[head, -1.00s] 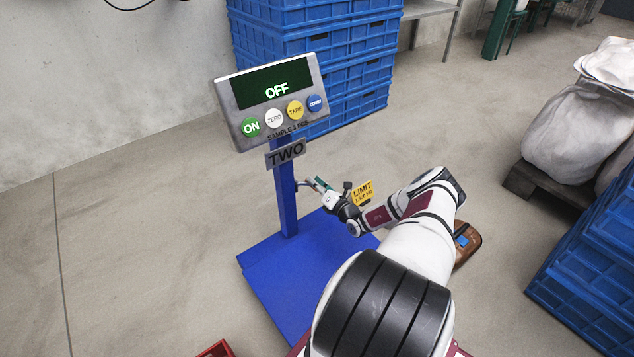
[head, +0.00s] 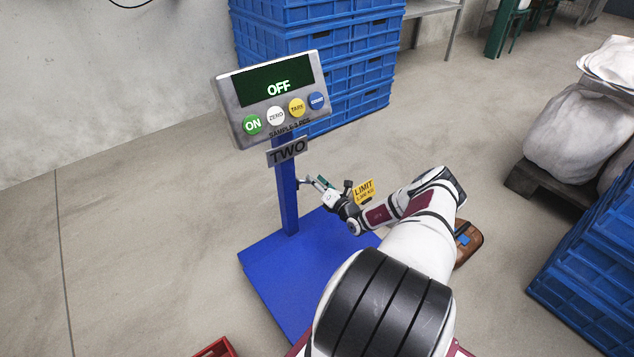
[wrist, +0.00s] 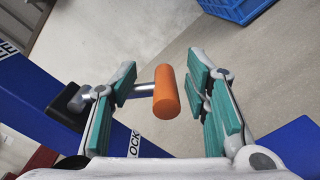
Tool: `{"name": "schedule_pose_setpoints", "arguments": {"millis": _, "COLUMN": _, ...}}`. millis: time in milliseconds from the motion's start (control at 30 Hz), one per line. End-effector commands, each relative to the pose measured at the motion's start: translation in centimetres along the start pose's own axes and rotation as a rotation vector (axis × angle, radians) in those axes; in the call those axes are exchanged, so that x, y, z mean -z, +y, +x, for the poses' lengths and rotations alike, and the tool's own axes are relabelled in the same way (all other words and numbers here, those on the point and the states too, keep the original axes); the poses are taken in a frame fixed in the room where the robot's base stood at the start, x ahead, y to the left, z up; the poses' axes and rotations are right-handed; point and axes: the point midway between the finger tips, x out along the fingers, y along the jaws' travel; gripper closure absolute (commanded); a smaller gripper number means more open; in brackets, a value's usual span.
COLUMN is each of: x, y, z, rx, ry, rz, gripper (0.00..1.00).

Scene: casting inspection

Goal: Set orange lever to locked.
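The orange lever (wrist: 167,92) shows in the wrist view as an orange cylinder on a short metal rod that comes from a black pivot (wrist: 70,105) on the blue post. My gripper (wrist: 168,88) is open, with its teal-padded fingers on either side of the orange handle. Gaps show between the handle and both pads. In the head view my gripper (head: 312,182) is beside the blue post (head: 287,195) of the scale, below the TWO plate. The lever cannot be made out there. Partly hidden white labels with dark letters show near the pivot.
The scale's display (head: 268,97) reads OFF above several round buttons. A yellow LIMIT sign (head: 363,191) stands close to my wrist. The blue scale platform (head: 275,275) lies below. Blue crates (head: 345,60) stand behind and others (head: 590,270) at right.

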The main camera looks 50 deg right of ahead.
Motion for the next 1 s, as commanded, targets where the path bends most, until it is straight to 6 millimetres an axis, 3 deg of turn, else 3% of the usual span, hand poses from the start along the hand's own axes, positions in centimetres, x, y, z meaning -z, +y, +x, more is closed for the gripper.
{"name": "schedule_pose_setpoints", "arguments": {"millis": 33, "x": 1.8, "y": 0.5, "z": -0.1, "rx": -0.007, "ry": 0.030, "rz": 0.008, "gripper": 0.48}}
{"name": "schedule_pose_setpoints", "arguments": {"millis": 300, "x": 1.8, "y": 0.4, "z": -0.3, "rx": -0.006, "ry": 0.032, "rz": 0.007, "gripper": 0.48}}
{"name": "schedule_pose_setpoints", "arguments": {"millis": 433, "x": 1.7, "y": 0.3, "z": -1.3, "rx": -0.004, "ry": 0.031, "rz": 0.007, "gripper": 0.48}}
{"name": "schedule_pose_setpoints", "arguments": {"millis": 800, "x": 0.6, "y": 0.1, "z": -8.4, "rx": 0.000, "ry": 0.011, "rz": 0.003, "gripper": 0.48}}
{"name": "schedule_pose_setpoints", "arguments": {"millis": 1000, "x": 0.3, "y": 0.1, "z": -11.1, "rx": -0.001, "ry": 0.005, "rz": 0.002, "gripper": 0.48}}
